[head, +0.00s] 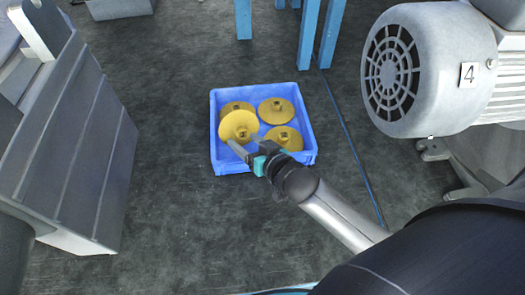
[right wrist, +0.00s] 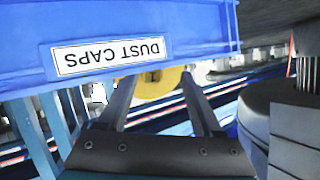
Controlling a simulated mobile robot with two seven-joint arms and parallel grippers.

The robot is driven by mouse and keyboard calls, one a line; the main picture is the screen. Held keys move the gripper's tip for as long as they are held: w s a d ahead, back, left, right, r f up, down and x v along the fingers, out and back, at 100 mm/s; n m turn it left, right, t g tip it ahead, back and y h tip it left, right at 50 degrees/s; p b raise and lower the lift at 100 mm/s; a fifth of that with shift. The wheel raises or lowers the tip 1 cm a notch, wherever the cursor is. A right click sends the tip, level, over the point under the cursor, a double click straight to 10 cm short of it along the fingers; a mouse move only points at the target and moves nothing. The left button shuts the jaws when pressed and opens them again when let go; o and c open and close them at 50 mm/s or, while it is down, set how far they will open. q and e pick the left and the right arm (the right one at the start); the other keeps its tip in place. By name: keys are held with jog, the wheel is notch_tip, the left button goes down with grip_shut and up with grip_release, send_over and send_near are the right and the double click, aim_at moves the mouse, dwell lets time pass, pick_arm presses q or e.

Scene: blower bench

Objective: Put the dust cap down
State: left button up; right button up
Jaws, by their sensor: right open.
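Several yellow dust caps lie in a blue tray (head: 312,140) on the floor in the head view. One dust cap (head: 238,127) sits higher than the others, tilted and overlapping the cap behind it. My right gripper (head: 243,142) reaches in over the tray's front edge, with its fingertips at the near edge of this cap. Its fingers are apart. In the right wrist view, a yellow cap (right wrist: 158,84) shows between and beyond the open fingers (right wrist: 158,78), partly hidden. I cannot tell whether they touch it. My left gripper is not in view.
A "DUST CAPS" label (right wrist: 112,57) shows upside down on the tray wall in the right wrist view. A grey motor marked 4 (head: 430,70) stands at right, a grey cabinet (head: 75,150) at left. Blue legs (head: 310,35) stand behind. Dark floor (head: 165,200) around the tray is clear.

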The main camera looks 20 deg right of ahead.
jog(key=p+v, duration=0.2)
jog(key=v, duration=0.9)
jog(key=shift+s, duration=0.1)
